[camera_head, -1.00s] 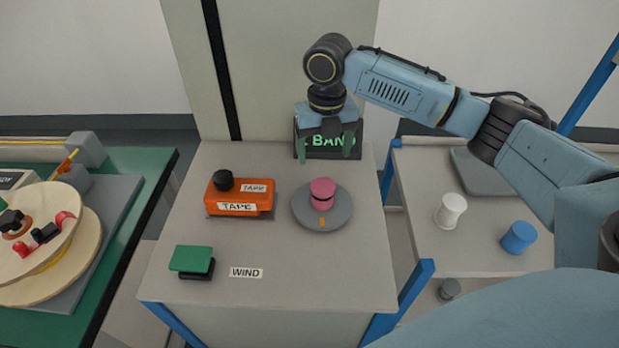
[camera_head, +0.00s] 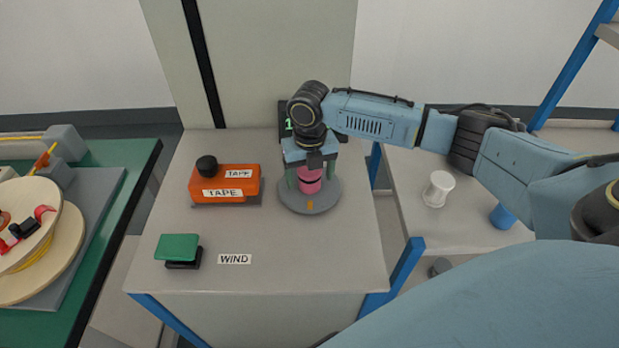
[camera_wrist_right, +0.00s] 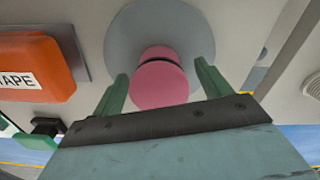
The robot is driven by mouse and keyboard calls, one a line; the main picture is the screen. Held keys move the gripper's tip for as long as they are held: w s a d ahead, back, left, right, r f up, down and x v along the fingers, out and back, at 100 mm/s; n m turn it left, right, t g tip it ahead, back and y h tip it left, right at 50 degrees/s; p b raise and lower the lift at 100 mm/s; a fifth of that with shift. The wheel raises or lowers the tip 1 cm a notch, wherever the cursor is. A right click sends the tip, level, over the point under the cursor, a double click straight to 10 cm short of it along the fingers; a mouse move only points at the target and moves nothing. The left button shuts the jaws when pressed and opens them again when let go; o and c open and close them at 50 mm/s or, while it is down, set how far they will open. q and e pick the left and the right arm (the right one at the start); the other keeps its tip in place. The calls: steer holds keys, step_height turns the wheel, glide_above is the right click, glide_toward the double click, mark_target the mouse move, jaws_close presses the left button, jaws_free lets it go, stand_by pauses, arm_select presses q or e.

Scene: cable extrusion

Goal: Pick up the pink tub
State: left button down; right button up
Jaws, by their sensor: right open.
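The pink tub (camera_head: 309,181) stands on a round grey plate (camera_head: 308,204) on the table. In the right wrist view the pink tub (camera_wrist_right: 158,84) lies between and just beyond the two green fingertips. My right gripper (camera_head: 311,182) is open above the tub, with its fingers coming down on either side. A gap shows between the tub and each finger in the wrist view. The gripper body hides part of the tub's top in the head view. My left gripper is not in view.
An orange tape box (camera_head: 225,184) with a black knob is left of the plate. A dark display (camera_head: 286,117) stands behind my gripper. A white spool (camera_head: 438,189) and a blue tub (camera_head: 502,216) are on the right table.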

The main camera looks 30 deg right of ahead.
steer(key=shift+f, duration=0.15)
steer(key=c, duration=1.1)
